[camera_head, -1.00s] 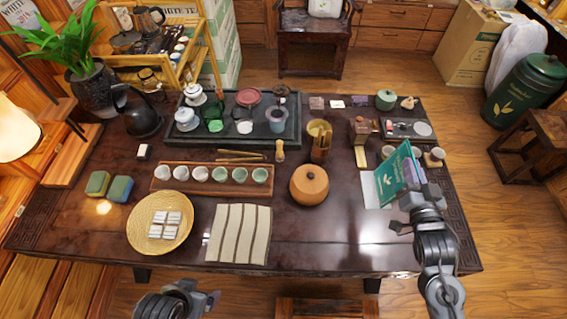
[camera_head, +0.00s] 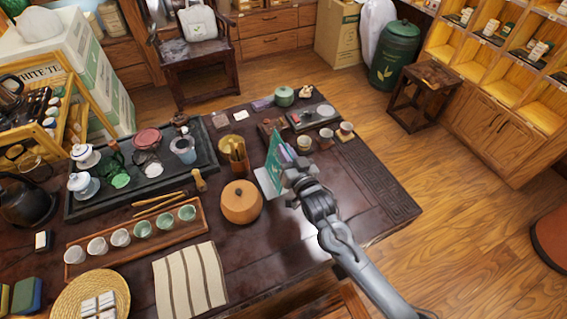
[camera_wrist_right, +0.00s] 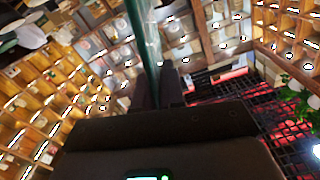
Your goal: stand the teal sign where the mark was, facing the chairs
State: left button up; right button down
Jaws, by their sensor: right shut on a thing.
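The teal sign (camera_head: 274,157) stands near the right part of the dark table, beside a white sheet (camera_head: 265,182) at its base. My right gripper (camera_head: 292,172) is shut on the sign's right side. In the right wrist view, the sign (camera_wrist_right: 143,45) shows edge-on as a thin green panel between the fingers (camera_wrist_right: 160,88). I cannot tell whether its base touches the table. One chair (camera_head: 195,55) with a pale bag on it stands behind the table. My left gripper is outside the view.
A round orange-brown box (camera_head: 241,202) stands just left of the sign. Small cups (camera_head: 326,138) and a dark tray (camera_head: 314,116) lie behind it. A dark stool (camera_head: 425,95) stands on the floor beyond.

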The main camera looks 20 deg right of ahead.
aim_at(271, 165)
jog(key=shift+w+a+f, duration=0.2)
jog(key=shift+w+f, duration=0.05)
jog(key=shift+f+b, duration=0.55)
jog(key=shift+f, duration=1.45)
jog(key=c, duration=1.2)
grip_release()
jog(key=shift+f, duration=0.1)
